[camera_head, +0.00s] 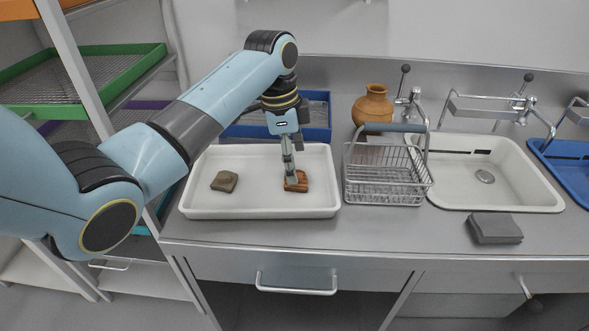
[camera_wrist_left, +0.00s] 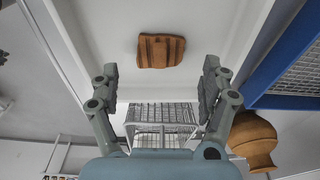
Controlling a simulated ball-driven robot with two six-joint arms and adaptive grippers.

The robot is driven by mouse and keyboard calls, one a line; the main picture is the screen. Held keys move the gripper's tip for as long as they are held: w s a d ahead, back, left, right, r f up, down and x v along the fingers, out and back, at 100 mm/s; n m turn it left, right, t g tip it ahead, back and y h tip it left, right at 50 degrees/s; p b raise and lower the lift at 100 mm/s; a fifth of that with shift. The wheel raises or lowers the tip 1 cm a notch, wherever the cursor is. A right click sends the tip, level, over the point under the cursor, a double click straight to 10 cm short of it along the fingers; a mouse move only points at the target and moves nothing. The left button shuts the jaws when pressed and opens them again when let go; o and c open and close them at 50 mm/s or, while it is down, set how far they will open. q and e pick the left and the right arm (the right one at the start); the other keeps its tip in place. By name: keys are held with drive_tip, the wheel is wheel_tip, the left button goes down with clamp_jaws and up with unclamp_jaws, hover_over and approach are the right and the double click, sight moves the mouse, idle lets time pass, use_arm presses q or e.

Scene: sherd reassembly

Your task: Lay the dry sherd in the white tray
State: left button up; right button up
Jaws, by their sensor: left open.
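The white tray (camera_head: 262,208) lies on the steel counter. A brown sherd with dark stripes (camera_head: 297,181) lies in the right part of the tray; it also shows in the left wrist view (camera_wrist_left: 162,51). A grey-green sherd (camera_head: 224,181) lies in the tray's left part. My left gripper (camera_head: 290,177) is over the tray, right at the striped sherd in the head view. In the left wrist view my left gripper (camera_wrist_left: 160,84) is open and empty, its fingers apart, with the striped sherd lying beyond the fingertips. My right gripper is not in view.
A wire basket (camera_head: 388,176) stands right of the tray, with a terracotta jar (camera_head: 372,107) behind it. A blue-rimmed wire tray (camera_head: 318,133) is behind the white tray. A white sink (camera_head: 448,190) and a grey block (camera_head: 495,228) are farther right.

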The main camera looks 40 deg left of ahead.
use_arm(q)
wheel_tip(320, 180, up, 8)
drive_tip(key=shift+s+a, duration=0.4)
drive_tip(key=shift+a, duration=0.05)
